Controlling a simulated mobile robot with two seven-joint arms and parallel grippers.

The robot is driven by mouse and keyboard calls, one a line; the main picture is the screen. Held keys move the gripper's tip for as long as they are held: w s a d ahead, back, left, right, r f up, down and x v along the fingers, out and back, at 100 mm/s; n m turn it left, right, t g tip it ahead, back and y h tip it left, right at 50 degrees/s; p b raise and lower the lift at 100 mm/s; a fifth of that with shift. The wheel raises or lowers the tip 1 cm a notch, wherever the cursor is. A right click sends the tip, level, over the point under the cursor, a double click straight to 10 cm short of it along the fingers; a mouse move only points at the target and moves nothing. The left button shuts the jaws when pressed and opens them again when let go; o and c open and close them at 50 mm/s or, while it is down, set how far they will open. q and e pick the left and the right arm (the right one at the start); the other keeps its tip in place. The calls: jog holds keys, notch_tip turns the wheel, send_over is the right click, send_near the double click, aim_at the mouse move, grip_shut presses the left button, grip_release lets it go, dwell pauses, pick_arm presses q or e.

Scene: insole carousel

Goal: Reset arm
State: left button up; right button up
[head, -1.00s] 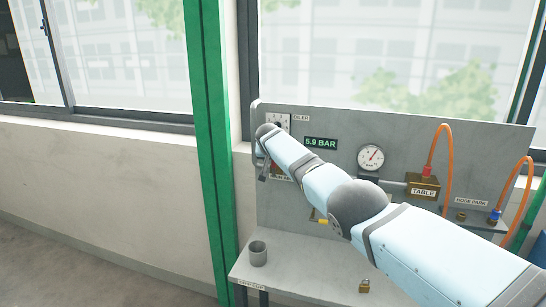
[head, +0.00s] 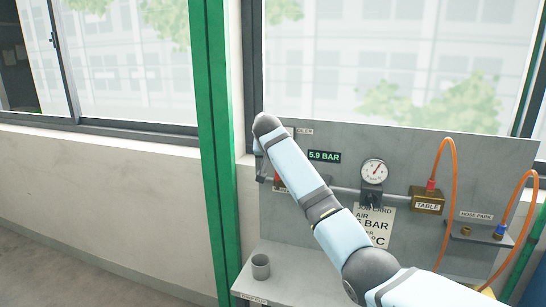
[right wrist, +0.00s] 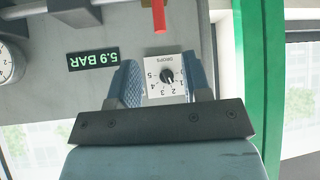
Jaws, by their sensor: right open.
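My right arm reaches in from the lower right in the head view, bent upward to the panel's left end. Its gripper (head: 261,170) is mostly hidden behind the wrist there. In the right wrist view my right gripper (right wrist: 165,80) is open, with its two blue fingers apart. The white DROPS dial plate (right wrist: 178,88) with a black knob shows between the fingers. No object is held; I cannot tell whether the fingers touch the plate. My left gripper is not in view.
The grey panel (head: 400,150) carries a 5.9 BAR display (head: 324,157), a gauge (head: 374,172), a brass TABLE block (head: 426,201) and orange hoses (head: 445,200). A red bar (right wrist: 159,16) is near the fingers. A grey cup (head: 260,267) stands on the bench. A green post (head: 214,150) is left.

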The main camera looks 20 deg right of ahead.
jog(key=shift+v, duration=0.85)
jog(key=s+a+f+n+y, duration=0.1)
jog(key=s+f, duration=0.1)
jog(key=f, duration=0.7)
jog(key=s+f+n+y, duration=0.1)
jog(key=s+f, duration=0.2)
jog(key=f, duration=0.5)
jog(key=s+a+f+n+t+y+p, duration=0.1)
jog(key=s+f+n+y+p, duration=0.15)
jog(key=s+f, duration=1.25)
jog(key=s+a+f+n, duration=0.1)
jog(key=s+f, duration=0.4)
jog(key=s, duration=0.3)
jog(key=s+f+n, duration=0.1)
jog(key=s+f, duration=0.4)
jog(key=s, duration=0.3)
jog(key=s+t+y+p, duration=0.1)
jog(key=s+y, duration=0.1)
jog(key=s, duration=1.7)
jog(key=shift+a+r+n+t, duration=0.2)
jog(key=shift+r+n+t, duration=0.2)
jog(key=shift+r+n, duration=0.05)
